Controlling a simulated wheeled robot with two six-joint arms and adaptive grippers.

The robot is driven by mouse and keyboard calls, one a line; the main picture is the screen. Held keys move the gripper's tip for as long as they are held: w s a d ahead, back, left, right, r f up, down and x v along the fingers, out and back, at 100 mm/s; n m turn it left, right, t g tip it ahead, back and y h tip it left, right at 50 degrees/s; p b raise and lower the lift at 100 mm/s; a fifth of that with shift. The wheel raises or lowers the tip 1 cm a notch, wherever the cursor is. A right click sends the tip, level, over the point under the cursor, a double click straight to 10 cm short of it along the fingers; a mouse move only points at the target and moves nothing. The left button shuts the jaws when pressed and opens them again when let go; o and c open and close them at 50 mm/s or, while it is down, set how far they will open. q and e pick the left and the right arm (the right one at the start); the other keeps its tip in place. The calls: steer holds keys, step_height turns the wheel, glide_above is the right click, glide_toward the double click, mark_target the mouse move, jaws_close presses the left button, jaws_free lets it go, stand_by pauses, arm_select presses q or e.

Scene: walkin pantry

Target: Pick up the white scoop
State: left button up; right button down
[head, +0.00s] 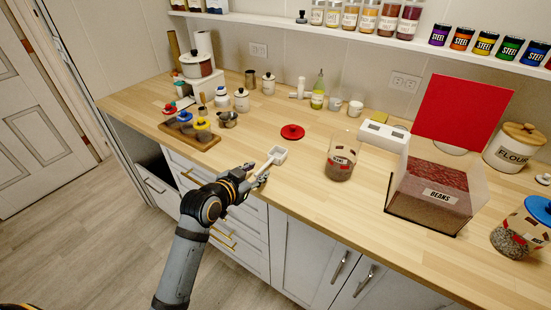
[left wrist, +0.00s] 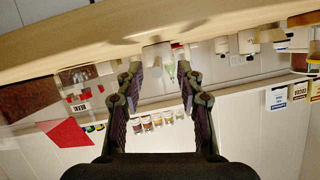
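The white scoop (head: 278,154) lies on the wooden counter near its front edge, with its handle pointing toward my left gripper (head: 257,174). The gripper is at the counter's front edge with its fingers spread to either side of the handle. In the left wrist view, which looks upside down, the fingers of the left gripper (left wrist: 158,72) stand wide apart. A white part of the scoop (left wrist: 157,54) shows between and beyond the fingertips. I cannot tell whether anything touches. My right gripper is not in view.
A red lid (head: 292,132) lies just behind the scoop. A glass jar (head: 341,158) stands to its right, then a beans bin (head: 436,188) with its red lid raised. A wooden tray (head: 203,141) with colored-knob items is at left.

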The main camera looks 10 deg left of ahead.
arm_select(q)
steer(key=x, duration=0.4)
steer(key=shift+s+d, duration=0.1)
steer(key=shift+d, duration=0.05)
steer(key=shift+s, duration=0.15)
steer(key=shift+c, duration=0.6)
jaws_close()
steer(key=shift+r, duration=0.5)
step_height(320, 180, up, 3)
steer(key=shift+f, duration=0.15)
steer(key=w+r+p+v, duration=0.1)
steer(key=r+p+v, duration=0.2)
steer(key=p+v, duration=0.9)
steer(key=v, duration=0.4)
steer(key=shift+a, duration=0.4)
